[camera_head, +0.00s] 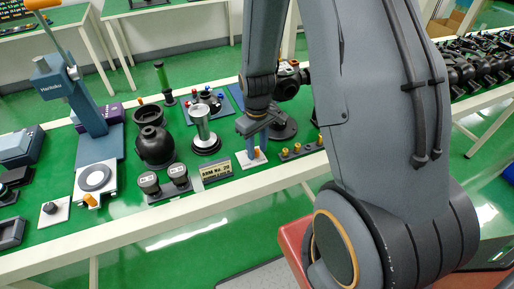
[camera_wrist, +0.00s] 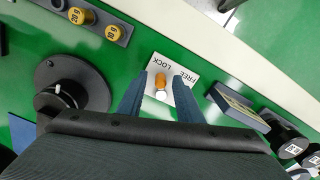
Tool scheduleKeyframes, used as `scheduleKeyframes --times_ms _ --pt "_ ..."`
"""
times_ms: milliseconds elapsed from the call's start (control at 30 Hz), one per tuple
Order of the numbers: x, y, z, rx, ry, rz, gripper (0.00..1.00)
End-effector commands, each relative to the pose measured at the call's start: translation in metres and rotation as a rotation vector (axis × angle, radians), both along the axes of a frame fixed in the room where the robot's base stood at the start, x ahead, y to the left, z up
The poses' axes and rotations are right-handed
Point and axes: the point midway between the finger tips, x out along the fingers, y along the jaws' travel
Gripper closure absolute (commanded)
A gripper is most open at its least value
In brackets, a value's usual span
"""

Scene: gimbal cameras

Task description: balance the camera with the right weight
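My gripper (camera_head: 252,146) points down over a small white plate (camera_wrist: 184,72) marked FREE and LOCK. In the wrist view its two fingers (camera_wrist: 160,84) are apart, one on each side of the plate's orange-and-white lever (camera_wrist: 160,82). I cannot tell whether they touch it. The lever also shows in the head view (camera_head: 257,152). Brass weights stand in a dark holder (camera_head: 302,153); two read 20 g (camera_wrist: 80,16) and 10 g (camera_wrist: 115,32). A camera (camera_head: 291,80), partly hidden by my arm, stands over a round dark base (camera_head: 284,130); its tilt is unclear.
A sign reading ARM No. (camera_head: 215,170) stands left of the plate, beside two dark labelled cylinders (camera_head: 178,172). Behind them are a silver post on a black base (camera_head: 206,146) and a dark round device (camera_head: 155,146). The table's pale front edge (camera_head: 150,222) is clear.

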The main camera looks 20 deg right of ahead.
Motion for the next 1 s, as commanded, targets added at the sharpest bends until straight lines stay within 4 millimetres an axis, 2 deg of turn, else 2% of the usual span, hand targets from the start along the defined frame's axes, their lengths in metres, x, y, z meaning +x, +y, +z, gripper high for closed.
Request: scheduleKeyframes --times_ms 267,700,1000 --pt "0.001 0.000 0.008 -0.001 -0.001 0.000 0.68" --pt "0.001 0.000 0.064 0.000 -0.002 0.000 0.68" --pt "0.000 0.000 0.078 0.000 0.000 0.000 0.68"
